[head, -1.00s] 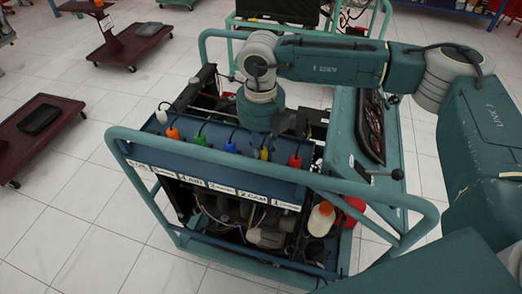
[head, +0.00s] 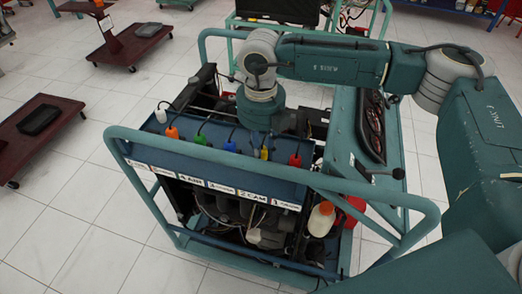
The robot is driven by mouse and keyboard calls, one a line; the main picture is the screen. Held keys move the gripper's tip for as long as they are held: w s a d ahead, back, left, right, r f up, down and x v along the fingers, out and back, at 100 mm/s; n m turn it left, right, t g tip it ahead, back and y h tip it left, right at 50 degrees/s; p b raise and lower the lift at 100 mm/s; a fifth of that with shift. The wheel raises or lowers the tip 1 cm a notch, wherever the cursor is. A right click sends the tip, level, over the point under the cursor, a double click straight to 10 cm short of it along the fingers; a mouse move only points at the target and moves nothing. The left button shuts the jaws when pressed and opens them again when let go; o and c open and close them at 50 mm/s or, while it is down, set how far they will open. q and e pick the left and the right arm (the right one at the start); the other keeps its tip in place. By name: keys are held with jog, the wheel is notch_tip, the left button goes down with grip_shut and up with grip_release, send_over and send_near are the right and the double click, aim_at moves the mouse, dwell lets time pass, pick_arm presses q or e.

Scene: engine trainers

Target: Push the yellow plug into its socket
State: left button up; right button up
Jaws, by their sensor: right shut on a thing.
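The yellow plug (head: 264,153) is at the top of the blue panel (head: 215,163) on the engine trainer, between the blue plug (head: 230,146) and the red plug (head: 295,160). My right gripper (head: 266,141) comes down over it from above and is shut on it. The fingers are dark and mostly hidden under my wrist, and the upper part of the plug is covered. The yellow plug's socket is hidden, so I cannot tell how deep the plug sits. My left gripper is out of view.
Green (head: 200,139), orange (head: 171,131) and white (head: 161,114) plugs with black cables stand left along the same panel. A teal tube frame (head: 140,138) surrounds the trainer. A gauge panel (head: 372,125) stands right. A white bottle (head: 321,219) sits low at the front right.

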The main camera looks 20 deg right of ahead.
jog(key=shift+b, duration=0.55)
grip_shut()
dwell(0.7)
jog(key=shift+f, duration=0.25)
dwell(0.5)
jog(key=o, duration=1.1)
grip_release()
jog(key=shift+r, duration=0.1)
jog(key=shift+r+p, duration=1.3)
jog(key=shift+r, duration=2.15)
